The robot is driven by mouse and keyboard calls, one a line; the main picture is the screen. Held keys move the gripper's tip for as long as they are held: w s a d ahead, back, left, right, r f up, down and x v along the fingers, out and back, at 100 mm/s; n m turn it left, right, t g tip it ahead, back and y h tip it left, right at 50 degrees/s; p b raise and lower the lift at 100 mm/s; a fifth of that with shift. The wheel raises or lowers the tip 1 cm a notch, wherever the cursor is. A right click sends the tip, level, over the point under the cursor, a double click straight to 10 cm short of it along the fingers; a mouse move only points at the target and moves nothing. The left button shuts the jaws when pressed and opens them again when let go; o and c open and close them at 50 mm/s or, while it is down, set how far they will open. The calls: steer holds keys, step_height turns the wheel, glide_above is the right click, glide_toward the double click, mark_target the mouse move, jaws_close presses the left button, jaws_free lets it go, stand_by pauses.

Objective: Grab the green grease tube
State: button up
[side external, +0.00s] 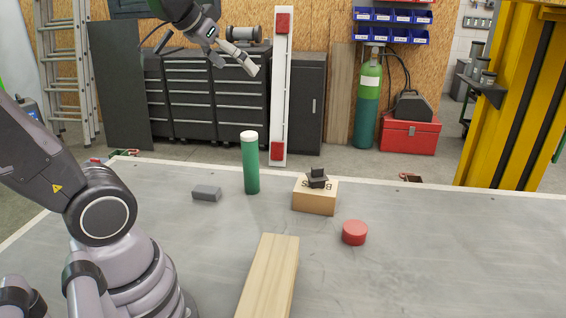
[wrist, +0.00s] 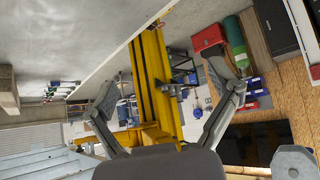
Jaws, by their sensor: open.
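The green grease tube (side external: 250,168) stands upright on the grey table in the side external view, with a white cap on top. My gripper (side external: 236,64) is up in the air above and behind the tube in the picture, well apart from it. In the wrist view my gripper (wrist: 164,84) has its two fingers spread wide with nothing between them. The grease tube is not in the wrist view, which looks across the room.
A grey block (side external: 207,193) lies left of the tube. A cardboard box (side external: 314,200) with a small dark object (side external: 317,178) on it stands to the right. A red round piece (side external: 354,232) and a wooden beam (side external: 270,275) lie nearer. The table's right side is clear.

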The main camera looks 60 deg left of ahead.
steer(key=w+a+n+t+y, duration=0.2)
steer(key=w+a, duration=0.4)
steer(key=w, duration=0.1)
steer(key=n+t+y, duration=0.3)
steer(key=n+y, duration=0.1)
steer(key=y, duration=0.4)
glide_above(247, 162)
steer(key=s+d, duration=0.2)
steer(key=s, duration=0.2)
step_height(247, 162, down, 2)
steer(key=shift+t, duration=0.3)
steer(key=f, duration=2.2)
steer(key=d+f, duration=0.1)
steer(key=f, duration=1)
steer(key=shift+w+f, duration=0.15)
steer(key=shift+f, duration=0.25)
steer(key=shift+w+a+f, duration=0.15)
steer(key=shift+f, duration=0.1)
steer(key=x, duration=0.7)
steer(key=shift+w, duration=0.15)
steer(key=shift+f, duration=0.1)
